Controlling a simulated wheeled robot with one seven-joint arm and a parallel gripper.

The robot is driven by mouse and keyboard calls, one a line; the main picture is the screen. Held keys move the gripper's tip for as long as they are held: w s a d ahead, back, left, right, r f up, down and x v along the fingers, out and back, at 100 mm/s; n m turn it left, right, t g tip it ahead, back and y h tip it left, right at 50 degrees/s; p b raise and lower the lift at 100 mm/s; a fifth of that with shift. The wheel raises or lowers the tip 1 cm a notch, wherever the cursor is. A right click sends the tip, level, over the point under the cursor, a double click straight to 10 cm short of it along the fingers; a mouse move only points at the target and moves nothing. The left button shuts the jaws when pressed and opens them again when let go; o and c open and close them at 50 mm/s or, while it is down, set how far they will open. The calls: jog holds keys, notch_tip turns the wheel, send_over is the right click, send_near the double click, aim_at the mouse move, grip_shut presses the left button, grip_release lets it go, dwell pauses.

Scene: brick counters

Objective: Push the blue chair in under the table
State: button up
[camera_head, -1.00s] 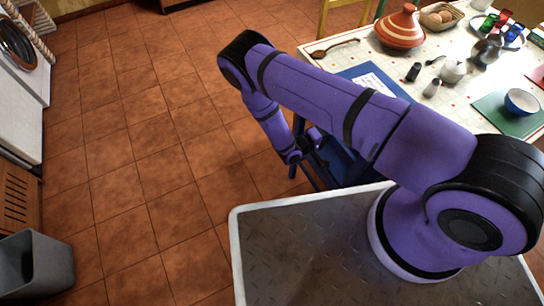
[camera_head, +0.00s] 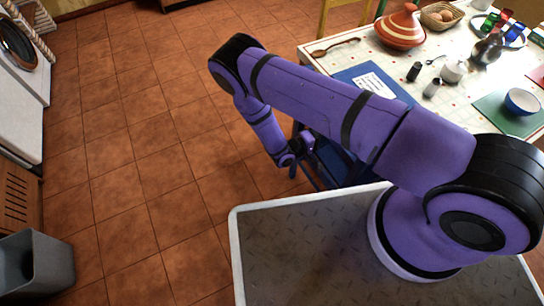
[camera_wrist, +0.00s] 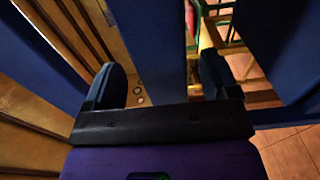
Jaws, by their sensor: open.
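The blue chair (camera_head: 335,160) stands at the near left side of the table (camera_head: 450,98), largely hidden behind my arm. My gripper (camera_head: 302,152) is low at the chair's left side, small and dark in the head view. In the wrist view my gripper (camera_wrist: 162,78) is open, with one finger on each side of an upright blue chair slat (camera_wrist: 150,40). I cannot tell whether the fingers touch the slat. More blue chair parts show at the left and right of the wrist view.
A blue mat (camera_head: 372,78), a wooden spoon (camera_head: 335,46), a striped tagine (camera_head: 400,28) and a bowl (camera_head: 522,101) are on the table. A grey bin (camera_head: 36,265) stands at the lower left. The tiled floor left of the chair is clear.

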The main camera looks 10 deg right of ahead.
jog(key=v, duration=0.9)
